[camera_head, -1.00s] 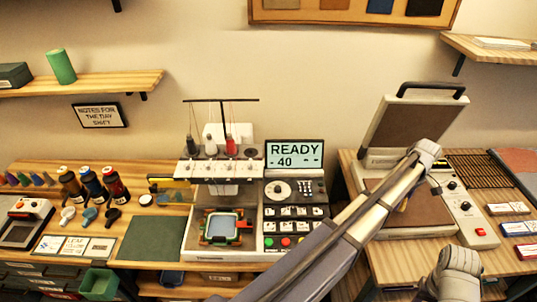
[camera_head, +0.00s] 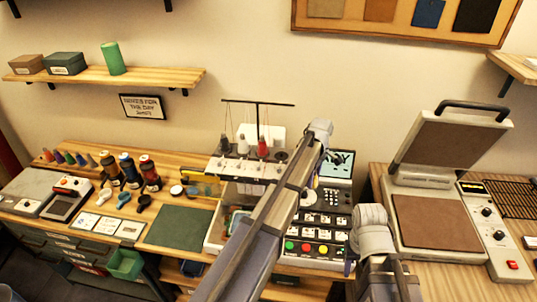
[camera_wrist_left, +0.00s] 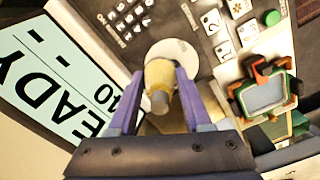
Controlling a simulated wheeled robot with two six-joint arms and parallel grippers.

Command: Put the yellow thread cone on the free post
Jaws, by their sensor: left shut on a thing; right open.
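The yellow thread cone (camera_wrist_left: 160,78) is held between the two purple fingers of my left gripper (camera_wrist_left: 158,95) in the left wrist view. In the head view my left gripper (camera_head: 315,180) is mostly hidden behind my own arm, in front of the machine's display, and the cone cannot be made out. The embroidery machine's thread stand carries a dark cone (camera_head: 224,143), a white cone (camera_head: 243,144) and a red cone (camera_head: 263,147). To their right is a dark disc (camera_head: 282,156) with no cone on it; its post is too small to tell.
The machine's control panel (camera_head: 318,222) lies under my left arm. A green hoop (camera_wrist_left: 265,92) shows in the wrist view. Several thread spools (camera_head: 128,170) stand left on the table. A heat press (camera_head: 440,222) stands open at right. The green mat (camera_head: 180,228) is bare.

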